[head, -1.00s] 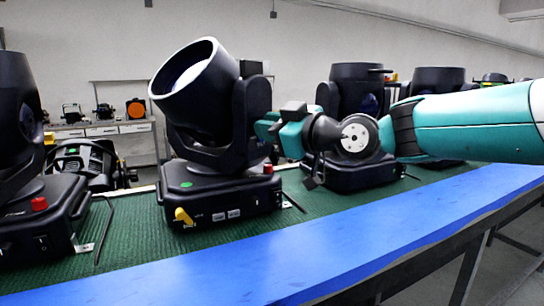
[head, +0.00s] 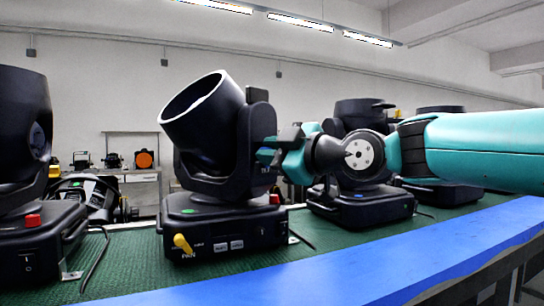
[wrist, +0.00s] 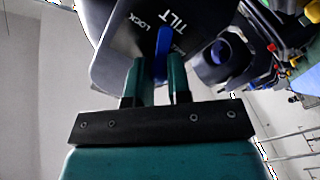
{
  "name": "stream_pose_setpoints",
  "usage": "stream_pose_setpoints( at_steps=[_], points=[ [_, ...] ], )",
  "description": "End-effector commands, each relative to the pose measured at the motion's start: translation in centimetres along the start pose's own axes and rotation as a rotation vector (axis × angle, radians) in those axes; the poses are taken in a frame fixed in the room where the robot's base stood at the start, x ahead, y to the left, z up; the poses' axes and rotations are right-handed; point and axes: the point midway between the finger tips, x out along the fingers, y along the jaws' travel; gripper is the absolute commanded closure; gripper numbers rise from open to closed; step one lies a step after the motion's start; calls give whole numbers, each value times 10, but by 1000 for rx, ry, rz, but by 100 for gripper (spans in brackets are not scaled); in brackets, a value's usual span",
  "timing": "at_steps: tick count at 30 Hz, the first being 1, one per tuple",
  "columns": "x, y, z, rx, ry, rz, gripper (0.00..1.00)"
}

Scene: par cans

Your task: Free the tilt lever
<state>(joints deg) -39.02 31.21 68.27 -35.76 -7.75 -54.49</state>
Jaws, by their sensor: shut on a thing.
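The moving-head fixture in the middle has a tilted black head (head: 198,118), a black yoke arm (head: 257,135) and a base (head: 225,228). In the wrist view a blue tilt lever (wrist: 162,52) stands on the dark yoke face (wrist: 125,50), beside white "TILT" and "LOCK" lettering. My gripper (wrist: 156,85) has its two teal fingers around the lever and is shut on it. In the head view my gripper (head: 268,154) is at the right side of the yoke, and the lever cannot be made out there. The lever's exact angle against the markings is partly hidden.
A yellow pan lever (head: 183,243) and a red button (head: 274,199) are on the base. Similar fixtures stand at left (head: 25,130) and behind my arm at right (head: 360,205). They share a green-topped table (head: 130,265) with a blue front edge (head: 330,275).

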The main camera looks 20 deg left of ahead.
Motion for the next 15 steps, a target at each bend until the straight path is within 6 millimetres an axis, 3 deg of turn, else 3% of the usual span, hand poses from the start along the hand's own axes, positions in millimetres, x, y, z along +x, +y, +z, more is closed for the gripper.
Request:
stream_pose_setpoints(
  at_steps=[7,8,10,11,15],
  points=[
    [0,-1,-1,0,3,-2,100],
    [0,-1,-1,0,3,-2,77],
    [0,-1,-1,1,3,-3,61],
    [0,-1,-1,1,3,-2,56],
    [0,-1,-1,1,2,-2,56]
  ],
)
